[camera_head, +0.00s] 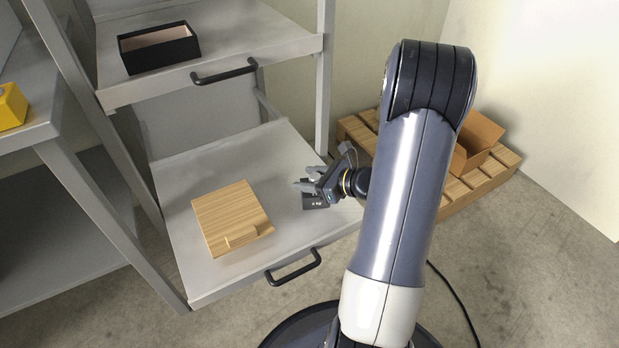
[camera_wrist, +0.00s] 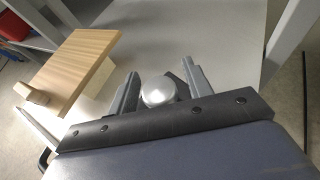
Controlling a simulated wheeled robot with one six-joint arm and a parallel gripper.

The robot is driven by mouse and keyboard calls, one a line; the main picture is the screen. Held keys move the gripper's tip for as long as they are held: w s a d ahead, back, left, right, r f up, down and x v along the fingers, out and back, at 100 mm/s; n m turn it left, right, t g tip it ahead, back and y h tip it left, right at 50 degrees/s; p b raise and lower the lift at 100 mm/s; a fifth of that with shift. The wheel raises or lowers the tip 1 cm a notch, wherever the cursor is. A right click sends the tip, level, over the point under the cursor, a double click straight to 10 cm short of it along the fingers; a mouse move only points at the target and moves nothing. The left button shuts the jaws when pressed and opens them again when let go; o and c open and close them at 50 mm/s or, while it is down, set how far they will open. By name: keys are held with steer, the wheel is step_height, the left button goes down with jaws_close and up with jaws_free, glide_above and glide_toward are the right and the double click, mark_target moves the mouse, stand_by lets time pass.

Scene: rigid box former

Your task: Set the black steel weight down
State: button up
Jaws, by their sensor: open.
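The black steel weight (camera_head: 312,200) rests on the right side of the lower grey pull-out shelf (camera_head: 270,152), partly hidden by my gripper. In the wrist view a round silver knob (camera_wrist: 158,92) shows between the fingers, with a little of the dark body behind it. My gripper (camera_head: 307,184) is open at the weight, its fingers (camera_wrist: 160,72) on either side of the knob with gaps visible. Whether a finger touches the knob's far side cannot be told.
A wooden board with a small block handle (camera_head: 228,215) lies left of the weight on the same shelf; it also shows in the wrist view (camera_wrist: 80,58). An upper shelf holds an open black box (camera_head: 158,48). A cardboard box (camera_head: 478,142) stands on a pallet at right.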

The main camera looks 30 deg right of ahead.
steer(key=shift+r, duration=0.1)
steer(key=shift+s+d+r, duration=0.1)
steer(key=shift+r, duration=0.05)
steer(key=p+v, duration=0.4)
steer(key=v, duration=0.7)
steer(key=shift+s+d, duration=0.2)
steer(key=shift+s, duration=0.1)
